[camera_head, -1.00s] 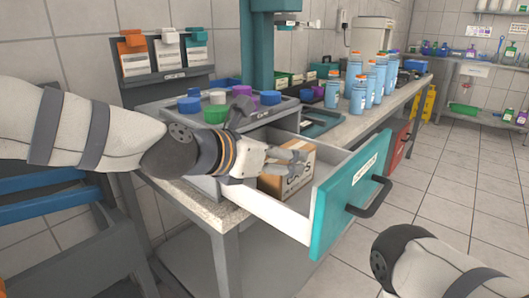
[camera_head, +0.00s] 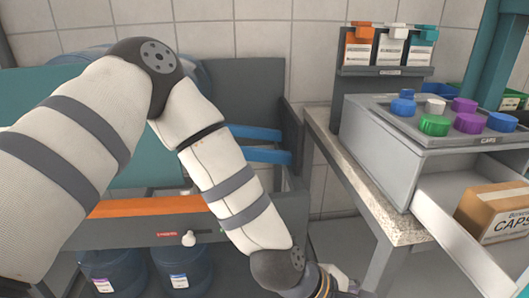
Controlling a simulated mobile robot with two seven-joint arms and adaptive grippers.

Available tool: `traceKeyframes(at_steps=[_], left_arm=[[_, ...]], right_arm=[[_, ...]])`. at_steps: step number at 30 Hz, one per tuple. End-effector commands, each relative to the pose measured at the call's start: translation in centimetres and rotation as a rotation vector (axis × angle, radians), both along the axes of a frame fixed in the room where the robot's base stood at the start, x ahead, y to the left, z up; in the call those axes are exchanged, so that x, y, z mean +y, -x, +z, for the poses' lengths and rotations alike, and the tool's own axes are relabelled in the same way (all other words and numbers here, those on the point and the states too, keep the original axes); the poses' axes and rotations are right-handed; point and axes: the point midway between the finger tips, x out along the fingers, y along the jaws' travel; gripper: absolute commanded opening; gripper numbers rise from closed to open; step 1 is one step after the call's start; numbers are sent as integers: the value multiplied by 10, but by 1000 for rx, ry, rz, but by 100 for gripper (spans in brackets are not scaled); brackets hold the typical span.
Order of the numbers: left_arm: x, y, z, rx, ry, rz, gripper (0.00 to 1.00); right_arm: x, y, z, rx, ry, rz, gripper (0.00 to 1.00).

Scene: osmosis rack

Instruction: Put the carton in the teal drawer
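The brown carton (camera_head: 493,212), marked "CAPS", sits inside the open drawer (camera_head: 447,232) at the right edge of the view. The picture's edge cuts off part of the carton and of the drawer, and the drawer's teal front is out of view. My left arm reaches down from the left, and its gripper (camera_head: 343,284) is at the bottom edge, left of and apart from the carton. The fingers are mostly cut off, so their opening is unclear. My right gripper is out of view.
The grey caps box (camera_head: 392,148) above the drawer carries several coloured caps. A card holder (camera_head: 388,70) stands behind it. The bench leg (camera_head: 379,272) is near my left gripper. A grey rack (camera_head: 262,85) with blue bars and large blue bottles (camera_head: 115,272) stands left.

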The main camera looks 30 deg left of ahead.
Motion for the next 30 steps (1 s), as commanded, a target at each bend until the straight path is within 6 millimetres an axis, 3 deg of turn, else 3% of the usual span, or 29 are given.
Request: traceKeyframes(at_steps=[1, 3, 6, 9, 12, 15, 22, 25, 28, 30], left_arm=[[20, 45, -49, 25, -123, -146, 68], [54, 113, -103, 41, -281, -403, 68], [107, 214, -149, 74, -431, -817, 68], [154, 298, -162, 101, -480, -1202, 68], [186, 348, -160, 109, -471, -1471, 68], [200, 369, -156, 106, -454, -1599, 68], [201, 370, -155, 102, -453, -1616, 68], [201, 355, -140, 66, -492, -1601, 68], [201, 323, -109, -19, -580, -1567, 68], [201, 323, -109, -20, -581, -1566, 68]], right_arm=[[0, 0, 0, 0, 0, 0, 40], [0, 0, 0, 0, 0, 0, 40], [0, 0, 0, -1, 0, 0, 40], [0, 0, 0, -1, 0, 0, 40], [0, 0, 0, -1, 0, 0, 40], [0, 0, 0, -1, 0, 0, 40], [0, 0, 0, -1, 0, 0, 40], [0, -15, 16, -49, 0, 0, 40], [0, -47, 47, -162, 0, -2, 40], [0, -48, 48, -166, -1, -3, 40]])
